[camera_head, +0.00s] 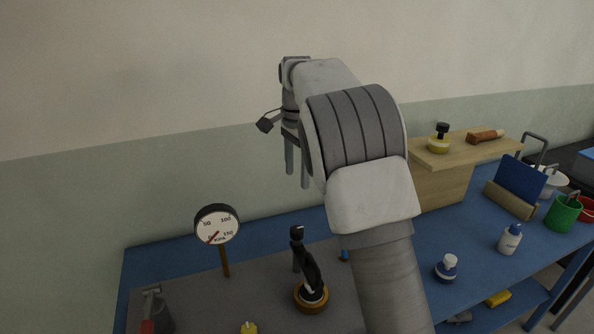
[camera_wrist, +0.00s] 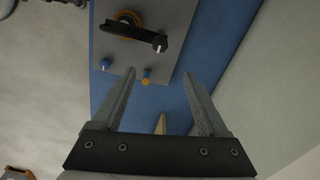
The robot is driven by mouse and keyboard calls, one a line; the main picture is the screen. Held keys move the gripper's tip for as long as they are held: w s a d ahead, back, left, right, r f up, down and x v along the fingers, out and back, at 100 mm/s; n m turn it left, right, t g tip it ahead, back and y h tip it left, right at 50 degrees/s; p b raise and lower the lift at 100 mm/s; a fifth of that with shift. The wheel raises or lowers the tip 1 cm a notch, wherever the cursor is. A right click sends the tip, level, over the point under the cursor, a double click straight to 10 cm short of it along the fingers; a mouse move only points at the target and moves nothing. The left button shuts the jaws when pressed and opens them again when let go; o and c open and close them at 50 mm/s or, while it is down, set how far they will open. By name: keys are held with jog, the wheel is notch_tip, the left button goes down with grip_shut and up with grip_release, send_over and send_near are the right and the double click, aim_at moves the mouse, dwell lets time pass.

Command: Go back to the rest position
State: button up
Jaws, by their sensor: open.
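My gripper (camera_head: 297,168) is raised above the back of the blue workbench (camera_head: 440,300), near the wall, with its fingers pointing down. In the wrist view my gripper (camera_wrist: 164,102) shows two fingers spread apart with nothing between them. In the wrist view, a grey panel (camera_wrist: 178,30) on the bench lies beyond the fingertips. A black lever device with a brass-coloured base (camera_head: 311,299) stands on that panel, below and apart from my gripper. My arm hides part of the bench in the head view.
A pressure gauge (camera_head: 217,225) stands at the panel's left. The air around my gripper is clear.

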jog(key=s+d+r+n+t, duration=0.1)
jog(key=s+d+r+n, duration=0.15)
jog(key=s, duration=0.35)
jog(key=s+d+r+n+t+y, duration=0.1)
jog(key=s+r, duration=0.3)
jog(key=s, duration=0.1)
jog(key=s+d+r+n+t, duration=0.1)
jog(key=s+d+r+n, duration=0.15)
jog(key=s, duration=0.35)
jog(key=s+f+n+t, duration=0.1)
jog(key=s+f+n, duration=0.2)
jog(key=s, duration=0.6)
jog(key=s+d+f+n+t+h, duration=0.1)
jog(key=s+f+n, duration=0.2)
jog(key=s, duration=0.6)
jog(key=shift+d+n+t, duration=0.25)
jog(key=shift+n+t, duration=0.05)
jog(key=shift+n, duration=0.2)
